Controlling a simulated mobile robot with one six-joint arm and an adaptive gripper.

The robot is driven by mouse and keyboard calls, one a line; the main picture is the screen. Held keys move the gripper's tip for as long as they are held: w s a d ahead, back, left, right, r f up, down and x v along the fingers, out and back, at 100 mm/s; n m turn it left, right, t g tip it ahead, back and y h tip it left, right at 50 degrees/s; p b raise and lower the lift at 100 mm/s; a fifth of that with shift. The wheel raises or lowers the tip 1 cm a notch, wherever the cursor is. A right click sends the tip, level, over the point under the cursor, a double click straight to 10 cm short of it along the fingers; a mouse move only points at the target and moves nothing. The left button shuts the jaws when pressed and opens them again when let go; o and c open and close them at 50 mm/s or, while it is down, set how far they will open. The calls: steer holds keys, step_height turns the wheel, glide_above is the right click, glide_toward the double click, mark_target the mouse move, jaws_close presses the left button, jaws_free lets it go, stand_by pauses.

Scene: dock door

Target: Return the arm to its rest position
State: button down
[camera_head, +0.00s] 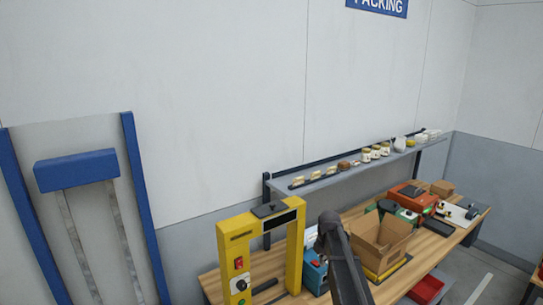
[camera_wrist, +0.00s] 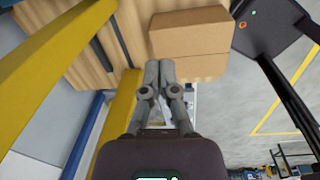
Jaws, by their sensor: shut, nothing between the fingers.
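In the wrist view my gripper (camera_wrist: 158,66) is shut, its two grey fingers together with nothing between them. A brown cardboard box (camera_wrist: 188,32) shows just beyond and to the right of the fingertips; I cannot tell the distance between them. In the head view my dark arm (camera_head: 343,265) rises from the bottom edge, in front of the packing table (camera_head: 208,288), between the yellow frame and an open cardboard box (camera_head: 385,243). Whether my fingers show in that view I cannot tell.
A yellow frame (camera_head: 236,232) with buttons stands left of my arm; yellow bars (camera_wrist: 50,62) flank the fingers' left in the wrist view. A wall shelf (camera_head: 345,174) with small goods runs above the table. A red bin (camera_head: 430,288) is at lower right.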

steer(key=s+f+m+b, duration=0.5)
steer(key=s+m, duration=0.2)
steer(key=s, duration=0.2)
steer(key=s+a+f+m+b, duration=0.1)
steer(key=s+f+m+b, duration=0.4)
steer(key=s+m, duration=0.3)
steer(key=s+f+m+b, duration=0.5)
steer(key=s+m, duration=0.3)
steer(key=s, duration=0.2)
steer(key=shift+s+a+f+g, duration=0.3)
steer(key=shift+s+a+f, duration=0.05)
steer(key=shift+s+a, duration=0.05)
stand_by(0.8)
